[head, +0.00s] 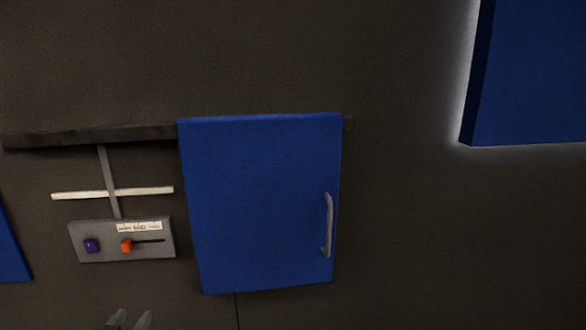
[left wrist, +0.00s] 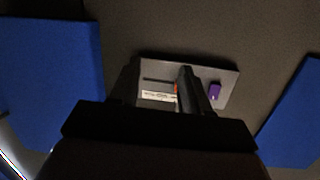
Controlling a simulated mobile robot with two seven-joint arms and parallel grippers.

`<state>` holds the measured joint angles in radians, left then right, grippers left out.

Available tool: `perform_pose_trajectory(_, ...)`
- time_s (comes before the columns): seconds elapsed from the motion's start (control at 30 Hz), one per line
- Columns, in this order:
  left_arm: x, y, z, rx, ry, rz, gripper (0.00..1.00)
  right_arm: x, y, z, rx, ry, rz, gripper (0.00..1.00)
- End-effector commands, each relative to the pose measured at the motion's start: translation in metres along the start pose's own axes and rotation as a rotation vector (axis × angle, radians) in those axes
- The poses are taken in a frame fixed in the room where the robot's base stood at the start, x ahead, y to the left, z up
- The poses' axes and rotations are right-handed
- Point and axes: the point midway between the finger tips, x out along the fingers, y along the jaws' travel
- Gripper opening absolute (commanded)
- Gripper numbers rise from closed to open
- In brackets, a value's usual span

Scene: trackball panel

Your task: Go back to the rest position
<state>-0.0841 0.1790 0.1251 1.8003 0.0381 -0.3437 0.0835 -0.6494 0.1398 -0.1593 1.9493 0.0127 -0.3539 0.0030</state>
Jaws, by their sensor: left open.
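My left gripper (head: 130,320) shows at the bottom edge of the head view, just below the grey control panel (head: 122,252). Its two fingertips stand apart with nothing between them. In the left wrist view the open fingers of my left gripper (left wrist: 160,82) reach toward the same panel (left wrist: 228,76). The panel carries a purple knob (head: 91,245), an orange slider (head: 126,245) in a dark slot and a white label (head: 139,226). The left gripper partly covers the panel in the wrist view. My right gripper is in neither view.
A blue cabinet door (head: 255,200) with a grey handle (head: 328,225) is right of the panel. A dark shelf (head: 90,135) and a pale crossbar (head: 140,190) are above it. Another blue panel (head: 530,80) is at upper right. The wall between is bare.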

Motion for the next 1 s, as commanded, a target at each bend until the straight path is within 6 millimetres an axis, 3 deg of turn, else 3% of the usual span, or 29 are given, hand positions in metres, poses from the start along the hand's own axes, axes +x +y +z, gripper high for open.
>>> perform_pose_trajectory(0.03, -0.019, 0.019, 0.032, 0.018, -0.062, 0.039, 0.47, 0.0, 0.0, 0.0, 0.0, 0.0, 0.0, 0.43)
perform_pose_trajectory(0.2, -0.086, 0.073, 0.112, 0.058, -0.23, 0.162, 0.47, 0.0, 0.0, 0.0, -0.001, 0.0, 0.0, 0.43)
perform_pose_trajectory(0.4, -0.164, 0.119, 0.17, 0.069, -0.381, 0.277, 0.47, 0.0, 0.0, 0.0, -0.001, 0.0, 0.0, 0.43)
perform_pose_trajectory(0.5, -0.188, 0.132, 0.183, 0.068, -0.422, 0.31, 0.47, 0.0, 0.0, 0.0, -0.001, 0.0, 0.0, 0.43)
perform_pose_trajectory(0.6, -0.2, 0.138, 0.189, 0.067, -0.442, 0.326, 0.47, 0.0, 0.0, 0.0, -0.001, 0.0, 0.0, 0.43)
perform_pose_trajectory(1.0, -0.202, 0.139, 0.19, 0.067, -0.446, 0.329, 0.47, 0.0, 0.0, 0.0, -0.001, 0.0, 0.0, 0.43)
